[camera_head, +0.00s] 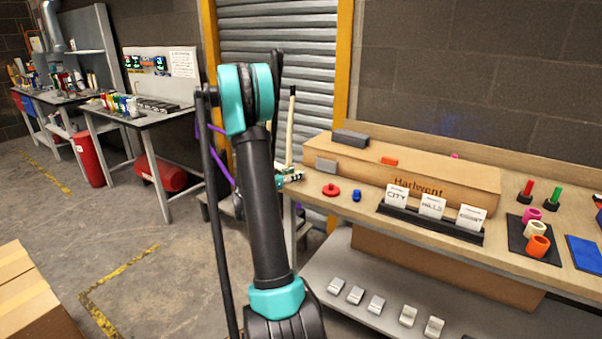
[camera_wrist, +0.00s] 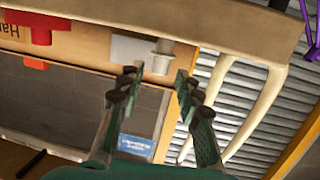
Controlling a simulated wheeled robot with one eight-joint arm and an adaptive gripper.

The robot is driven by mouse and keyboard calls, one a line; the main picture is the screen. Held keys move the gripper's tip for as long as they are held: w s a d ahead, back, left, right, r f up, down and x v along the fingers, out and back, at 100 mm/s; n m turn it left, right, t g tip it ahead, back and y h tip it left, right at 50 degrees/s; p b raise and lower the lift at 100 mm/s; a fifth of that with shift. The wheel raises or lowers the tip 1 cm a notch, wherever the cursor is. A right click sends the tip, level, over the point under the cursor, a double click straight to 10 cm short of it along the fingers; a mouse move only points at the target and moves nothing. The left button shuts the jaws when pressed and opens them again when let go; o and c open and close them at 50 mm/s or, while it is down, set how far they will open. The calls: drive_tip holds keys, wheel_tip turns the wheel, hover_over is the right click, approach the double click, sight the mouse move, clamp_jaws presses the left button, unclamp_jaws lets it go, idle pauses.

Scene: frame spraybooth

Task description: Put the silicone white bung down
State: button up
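The white bung (camera_wrist: 162,56) shows in the wrist view, pale with a wider flange. It appears to stand on the wooden bench top (camera_wrist: 190,28), which is upside down in that view. My gripper (camera_wrist: 158,78) has its two fingers apart, with a clear gap between them. The bung is just beyond the fingertips, in line with the gap, and nothing appears gripped. In the head view my gripper (camera_head: 289,176) is at the bench's left end, partly behind my arm. The bung cannot be made out clearly there.
A grey block (camera_wrist: 129,48) stands close beside the bung. A wooden box lettered Harlwent (camera_head: 440,185) lies behind. A red bung (camera_head: 331,189), a blue piece (camera_head: 357,195) and a black card holder (camera_head: 408,219) are to the right. A roller shutter (camera_head: 315,60) is behind the bench's left end.

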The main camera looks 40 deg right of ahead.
drive_tip(key=s+a+f+n+y, duration=0.2)
drive_tip(key=s+a+n+y, duration=0.3)
drive_tip(key=s+a, duration=0.4)
drive_tip(key=s+a+f+n+y, duration=0.3)
drive_tip(key=s+a, duration=0.6)
drive_tip(key=a, duration=0.7)
drive_tip(key=s+a+f+n+y, duration=0.2)
drive_tip(key=s+a+n+y, duration=0.4)
drive_tip(key=s+a, duration=0.3)
drive_tip(key=a+y, duration=0.1)
drive_tip(key=a, duration=0.3)
drive_tip(key=shift+a+f+n, duration=0.15)
drive_tip(key=shift+f+n, duration=0.15)
drive_tip(key=shift+n, duration=0.1)
drive_tip(key=shift+s, duration=0.1)
